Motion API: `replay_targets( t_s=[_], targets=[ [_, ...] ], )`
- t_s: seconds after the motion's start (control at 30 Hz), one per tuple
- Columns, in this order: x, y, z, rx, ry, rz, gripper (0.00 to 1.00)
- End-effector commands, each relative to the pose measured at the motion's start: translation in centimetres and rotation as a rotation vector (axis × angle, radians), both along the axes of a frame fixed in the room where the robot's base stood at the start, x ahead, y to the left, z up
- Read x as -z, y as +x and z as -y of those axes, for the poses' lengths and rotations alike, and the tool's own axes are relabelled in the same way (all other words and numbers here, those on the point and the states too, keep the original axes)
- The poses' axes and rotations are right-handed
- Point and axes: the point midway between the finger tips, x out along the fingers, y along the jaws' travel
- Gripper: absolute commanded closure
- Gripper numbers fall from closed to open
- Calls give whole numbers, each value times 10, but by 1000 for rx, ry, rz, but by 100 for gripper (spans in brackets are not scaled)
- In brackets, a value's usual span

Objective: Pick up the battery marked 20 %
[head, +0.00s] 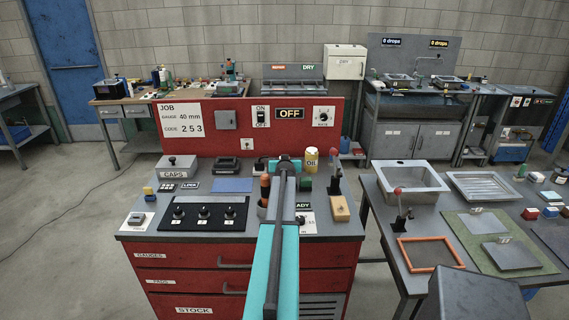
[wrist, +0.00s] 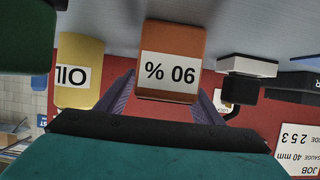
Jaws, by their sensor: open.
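An orange battery (wrist: 173,40) is seen upside down in the wrist view, and its white label reads 90 %. In the head view an orange upright piece (head: 265,185) stands just left of my arm and looks like the same battery. My gripper (wrist: 166,85) is open and empty, with its two dark fingers on either side of the battery's labelled end; I cannot tell how far they reach around it. A green block (wrist: 25,40) fills a corner of the wrist view and stands right of my arm in the head view (head: 305,184). I see no 20 % marking.
A yellow oil can (head: 311,160) stands close behind the green block. A red-knobbed lever (head: 335,172) and a tan block (head: 340,208) are to the right. A red panel (head: 200,115) rises behind. A black knob panel (head: 204,217) lies left.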

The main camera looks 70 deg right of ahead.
Motion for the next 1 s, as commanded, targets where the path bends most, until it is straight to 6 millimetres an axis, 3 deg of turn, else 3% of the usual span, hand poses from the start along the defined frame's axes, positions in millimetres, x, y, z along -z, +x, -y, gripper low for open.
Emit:
replay_targets(
  t_s=[0.6,0.9,1.0],
  targets=[
    [1,0,1,0,0,1,41],
    [1,0,1,0,0,1,91],
    [0,0,1,0,-2,2,92]
  ],
)
